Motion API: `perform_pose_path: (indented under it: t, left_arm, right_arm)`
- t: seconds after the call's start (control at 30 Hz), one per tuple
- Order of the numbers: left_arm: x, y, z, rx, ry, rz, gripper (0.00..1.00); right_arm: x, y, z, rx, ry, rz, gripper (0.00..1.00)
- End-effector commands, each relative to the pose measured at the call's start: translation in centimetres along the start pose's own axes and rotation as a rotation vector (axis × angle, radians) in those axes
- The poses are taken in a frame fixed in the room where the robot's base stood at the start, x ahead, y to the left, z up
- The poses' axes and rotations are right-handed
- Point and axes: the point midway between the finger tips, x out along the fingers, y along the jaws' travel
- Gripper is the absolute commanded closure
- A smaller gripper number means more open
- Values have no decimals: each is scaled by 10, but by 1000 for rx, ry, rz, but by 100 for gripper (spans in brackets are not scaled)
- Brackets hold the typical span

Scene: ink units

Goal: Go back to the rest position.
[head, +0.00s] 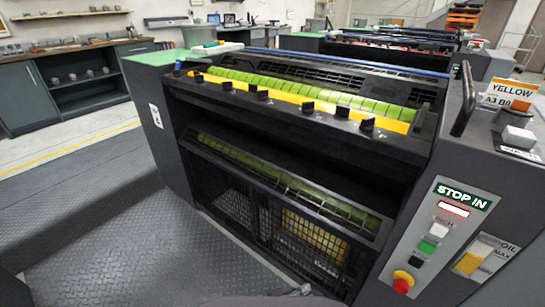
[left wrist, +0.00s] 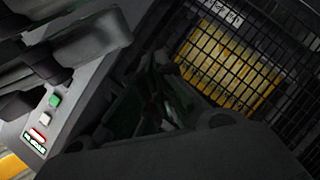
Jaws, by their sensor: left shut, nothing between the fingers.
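My left gripper (left wrist: 162,62) shows in the left wrist view as dark fingers close together, shut and empty. It is in front of the ink unit's lower mesh guard, with a yellow panel (left wrist: 225,62) behind the mesh. In the head view only a dark rounded part of my own body shows at the bottom edge, and the fingers are hard to make out. The ink unit (head: 300,130) stands ahead, with a green roller and a yellow strip along its top. My right gripper is in neither view.
A control panel (head: 438,240) with a lit STOP IN sign, buttons and a red knob (head: 403,281) is at the right. It also shows in the left wrist view (left wrist: 62,85). Tread-plate floor (head: 95,225) lies clear at the left. A cabinet (head: 30,95) stands farther back.

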Motion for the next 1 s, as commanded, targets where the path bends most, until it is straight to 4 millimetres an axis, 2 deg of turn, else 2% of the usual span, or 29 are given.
perform_pose_path:
  t: [0.13, 0.3, 0.67, 0.83, 1.0]
  left_arm:
    - [-3, -7, 3, 183, -65, -68, 100]
    - [-9, -16, -9, 396, -130, -147, 100]
    - [-34, -19, -75, 755, -215, -313, 100]
    - [-59, -20, -106, 836, -244, -405, 100]
    - [-92, -27, -128, 812, -250, -496, 100]
  right_arm:
    - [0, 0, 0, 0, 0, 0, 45]
    - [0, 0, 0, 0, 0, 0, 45]
    - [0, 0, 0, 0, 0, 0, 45]
    - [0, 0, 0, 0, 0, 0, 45]
    - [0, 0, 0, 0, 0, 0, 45]
